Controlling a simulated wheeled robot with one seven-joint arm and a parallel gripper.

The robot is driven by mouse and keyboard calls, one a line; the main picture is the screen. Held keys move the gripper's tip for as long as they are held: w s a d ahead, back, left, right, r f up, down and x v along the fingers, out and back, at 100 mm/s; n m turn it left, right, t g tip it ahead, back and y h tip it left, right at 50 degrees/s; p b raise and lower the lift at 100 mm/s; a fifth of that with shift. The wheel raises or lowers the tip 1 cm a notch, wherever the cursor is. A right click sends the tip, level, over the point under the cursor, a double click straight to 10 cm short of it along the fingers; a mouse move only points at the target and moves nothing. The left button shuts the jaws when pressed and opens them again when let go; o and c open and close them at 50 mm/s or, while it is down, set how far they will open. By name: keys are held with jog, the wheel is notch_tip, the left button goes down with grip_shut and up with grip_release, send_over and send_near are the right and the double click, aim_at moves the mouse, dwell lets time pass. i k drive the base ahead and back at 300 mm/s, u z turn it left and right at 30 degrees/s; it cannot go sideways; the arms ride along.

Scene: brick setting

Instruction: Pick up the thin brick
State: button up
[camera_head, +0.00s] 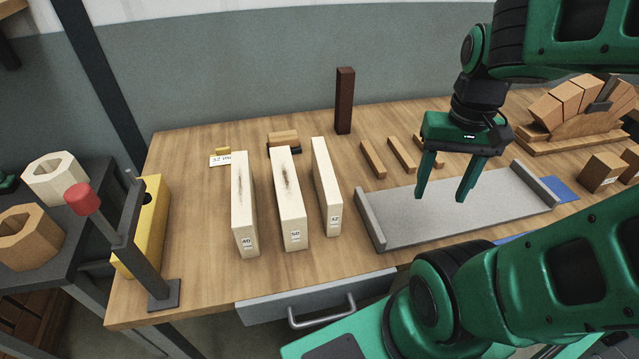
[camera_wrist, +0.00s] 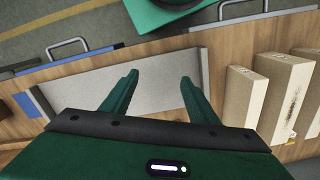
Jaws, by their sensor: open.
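Three long cream bricks stand side by side on the wooden table in the head view, each with a small number label on its front end. The thin brick (camera_head: 328,190) is the rightmost and looks the narrowest; its label seems to read 32. The middle brick (camera_head: 289,205) looks widest, and the left brick (camera_head: 243,210) lies beyond it. My gripper (camera_head: 441,197) is open and empty above the grey tray, to the right of the thin brick. In the wrist view, the gripper (camera_wrist: 158,77) points down over the tray and the thin brick (camera_wrist: 238,95) is to its right.
The grey tray (camera_head: 450,215) has raised ends. Small wooden strips (camera_head: 402,155) lie behind it, and a dark upright block (camera_head: 344,100) stands farther back. A brick arch (camera_head: 570,108) is at right. A yellow block (camera_head: 150,225) and red-knobbed lever (camera_head: 82,198) stand at left.

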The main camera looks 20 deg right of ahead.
aim_at(330, 204)
jog(key=u, duration=0.05)
jog(key=k, duration=0.5)
jog(key=z, duration=0.8)
jog(key=k, duration=0.85)
jog(key=u, duration=0.9)
jog(key=i, duration=1)
